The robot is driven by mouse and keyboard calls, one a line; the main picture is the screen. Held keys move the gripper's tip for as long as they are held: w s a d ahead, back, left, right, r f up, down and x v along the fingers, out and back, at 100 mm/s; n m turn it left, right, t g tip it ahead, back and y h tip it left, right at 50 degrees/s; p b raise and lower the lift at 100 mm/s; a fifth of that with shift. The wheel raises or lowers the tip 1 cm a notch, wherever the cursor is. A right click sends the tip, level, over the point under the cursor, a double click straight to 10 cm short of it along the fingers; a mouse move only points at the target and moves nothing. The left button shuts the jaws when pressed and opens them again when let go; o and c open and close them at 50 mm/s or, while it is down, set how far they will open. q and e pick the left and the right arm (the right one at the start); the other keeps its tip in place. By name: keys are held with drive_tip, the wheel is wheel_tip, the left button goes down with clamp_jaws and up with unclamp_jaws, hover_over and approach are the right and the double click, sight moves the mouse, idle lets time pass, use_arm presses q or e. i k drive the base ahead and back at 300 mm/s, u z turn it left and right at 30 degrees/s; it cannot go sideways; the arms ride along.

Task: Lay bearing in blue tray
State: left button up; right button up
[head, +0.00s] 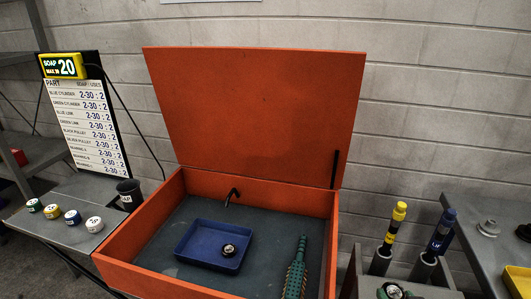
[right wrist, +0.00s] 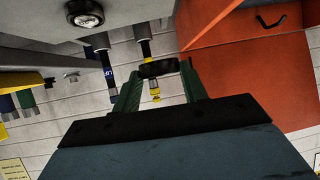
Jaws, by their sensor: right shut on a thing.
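The blue tray (head: 185,258) lies on the dark floor of an open orange bin in the head view. A small dark round part (head: 229,250) with a pale centre sits in it. My right gripper (right wrist: 158,72) has green fingers and is shut on a black, ring-like bearing (right wrist: 158,68), seen edge-on in the right wrist view. In the head view the right gripper (head: 395,292) shows at the bottom edge, right of the bin and apart from the tray; most of it is cut off. My left gripper is not in view.
The orange bin (head: 335,210) has its lid raised and a black spout inside. A green bristled brush (head: 297,270) lies right of the tray. Yellow-topped (head: 398,215) and blue (head: 443,228) tools stand in holders to the right. Several labelled pots stand on the left table (head: 70,250).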

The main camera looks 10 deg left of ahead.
sight(207, 239)
drive_tip(key=u, duration=2.8)
drive_tip(key=i, duration=3.55)
drive_tip(key=z, duration=3.65)
